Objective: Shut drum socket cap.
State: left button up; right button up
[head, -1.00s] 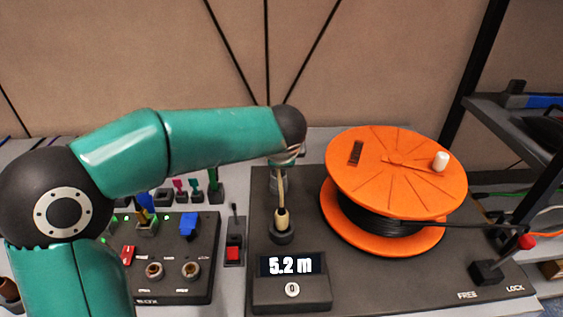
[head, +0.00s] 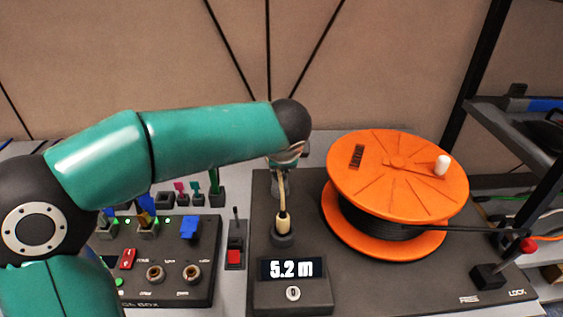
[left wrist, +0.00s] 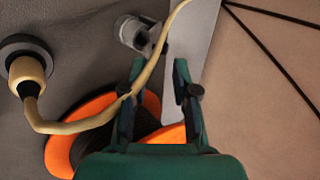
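An orange cable drum (head: 395,163) with black cable stands on a dark base. A small dark rectangular fitting (head: 357,157) sits on its top; I cannot tell if this is the socket cap, or whether any cap is open. My left arm crosses from the left, and its gripper is mostly hidden in the head view. In the left wrist view my left gripper (left wrist: 160,85) is open, fingers apart, with nothing visibly gripped. A tan cable (left wrist: 80,124) runs across its left finger; contact is unclear. The orange drum shows behind it. My right gripper is not in view.
The tan cable ends in a plug (head: 282,225) standing in a dark round holder. A grey cylindrical fitting (left wrist: 135,33) is beyond the fingers. A display reading 5.2 m (head: 291,268) and a red-tipped lever (head: 527,245) stand in front and right. A control box (head: 170,270) is left.

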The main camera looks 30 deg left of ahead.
pick_arm(q)
jog(key=v, duration=0.8)
jog(key=shift+s+r, duration=0.15)
jog(key=shift+r, duration=0.05)
